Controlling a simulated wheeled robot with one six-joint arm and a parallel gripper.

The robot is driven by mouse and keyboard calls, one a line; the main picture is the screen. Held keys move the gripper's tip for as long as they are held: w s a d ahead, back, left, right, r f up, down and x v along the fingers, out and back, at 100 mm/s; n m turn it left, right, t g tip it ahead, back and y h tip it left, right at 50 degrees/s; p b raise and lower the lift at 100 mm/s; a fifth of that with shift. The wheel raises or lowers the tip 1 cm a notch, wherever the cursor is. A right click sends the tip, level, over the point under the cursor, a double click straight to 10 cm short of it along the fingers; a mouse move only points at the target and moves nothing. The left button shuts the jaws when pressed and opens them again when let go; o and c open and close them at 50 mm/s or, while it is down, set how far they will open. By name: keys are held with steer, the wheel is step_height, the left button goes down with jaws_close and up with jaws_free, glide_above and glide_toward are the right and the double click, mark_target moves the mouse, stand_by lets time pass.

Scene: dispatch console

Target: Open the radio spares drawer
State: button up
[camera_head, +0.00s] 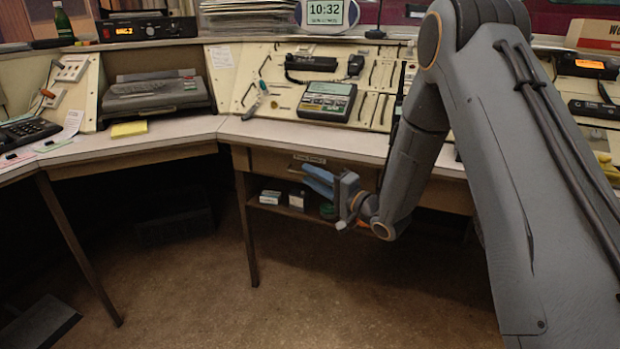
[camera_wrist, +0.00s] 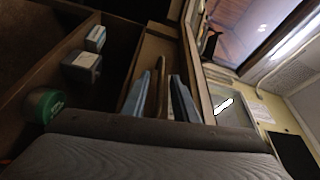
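The radio spares drawer (camera_head: 268,162) is a tan front under the desk top, with a small label (camera_head: 308,158) too small to read surely. It looks shut, though my gripper and arm hide part of it. In the wrist view the drawer front (camera_wrist: 152,58) runs up from between the fingers. My gripper (camera_head: 318,181) is at the drawer front, its blue fingers pointing at it. In the wrist view its fingers (camera_wrist: 162,92) stand apart on either side of a narrow brown bar (camera_wrist: 162,80), perhaps the handle; I cannot tell whether they touch it.
Below the drawer an open shelf holds a white-and-blue box (camera_head: 270,197), a dark box (camera_head: 298,199) and a green roll (camera_wrist: 44,104). A table leg (camera_head: 246,230) stands left of it. The desk top (camera_head: 290,135) is just above. The floor (camera_head: 200,290) in front is clear.

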steer(key=shift+w+a, duration=0.4)
steer(key=shift+w, duration=0.05)
jaws_close()
stand_by(1.2)
